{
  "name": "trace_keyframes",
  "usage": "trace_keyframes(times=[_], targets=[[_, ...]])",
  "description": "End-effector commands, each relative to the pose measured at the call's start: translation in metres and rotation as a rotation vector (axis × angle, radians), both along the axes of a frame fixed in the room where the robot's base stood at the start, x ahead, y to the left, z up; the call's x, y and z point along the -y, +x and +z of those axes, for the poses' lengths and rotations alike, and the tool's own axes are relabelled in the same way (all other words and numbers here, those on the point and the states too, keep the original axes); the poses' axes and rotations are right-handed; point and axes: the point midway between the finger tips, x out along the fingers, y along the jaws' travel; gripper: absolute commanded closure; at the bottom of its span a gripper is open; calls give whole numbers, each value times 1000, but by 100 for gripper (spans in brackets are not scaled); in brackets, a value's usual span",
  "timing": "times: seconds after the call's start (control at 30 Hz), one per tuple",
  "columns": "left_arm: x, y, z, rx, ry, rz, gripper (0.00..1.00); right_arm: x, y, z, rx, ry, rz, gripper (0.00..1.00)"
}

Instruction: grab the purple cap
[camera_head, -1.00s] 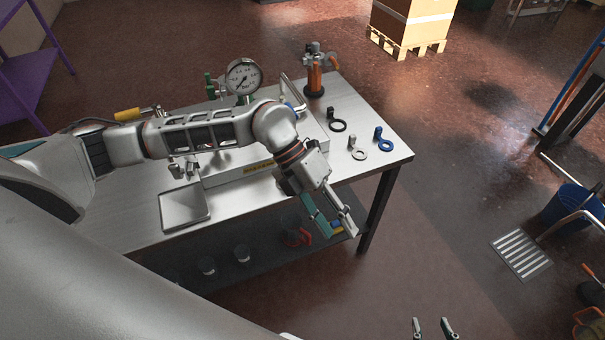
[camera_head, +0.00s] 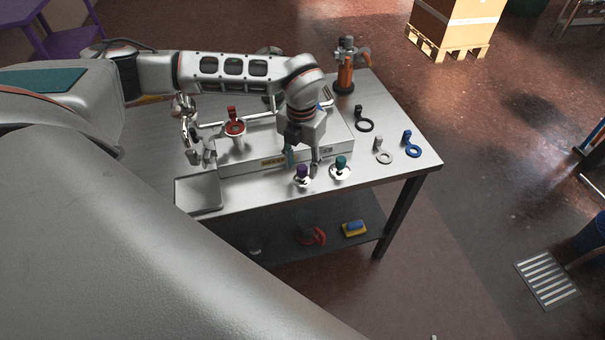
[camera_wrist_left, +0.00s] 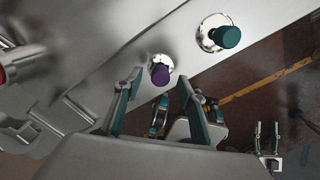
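The purple cap (camera_head: 302,170) sits on a round silver base at the front edge of the metal table, left of a teal cap (camera_head: 340,162). My left gripper (camera_head: 302,163) points down just behind and above the purple cap, with its fingers apart. In the left wrist view the purple cap (camera_wrist_left: 160,75) lies near the line between the open fingertips (camera_wrist_left: 158,83), with nothing held. Contact cannot be told. My right gripper (camera_wrist_left: 268,138) shows small in the left wrist view, low over the floor, its fingers apart and empty.
A grey box fixture with a red-handled valve (camera_head: 235,126) stands behind. A shallow tray (camera_head: 198,192) lies to the left. An orange cylinder (camera_head: 345,75) stands at the back.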

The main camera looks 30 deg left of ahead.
Motion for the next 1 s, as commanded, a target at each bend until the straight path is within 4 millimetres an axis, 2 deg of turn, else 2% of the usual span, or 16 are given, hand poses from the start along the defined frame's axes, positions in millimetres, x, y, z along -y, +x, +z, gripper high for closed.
trace_keyframes(times=[0.1, 0.2, 0.47, 0.63, 1.0], targets=[[0, 0, -18, -3, 0, -1, 60, 0, -1, -3, -4, -1, 0, 60], [0, 0, -26, -2, -1, -2, 60, 0, -1, -4, -5, -1, 0, 60], [0, 0, -28, 0, -2, -1, 60, 1, -1, -3, -5, -2, -1, 60], [0, 0, -28, 0, -2, -1, 100, 1, 0, -2, -3, -1, 0, 60], [0, 1, -26, 1, -2, -1, 100, 1, 1, 0, 2, 0, -1, 60]])
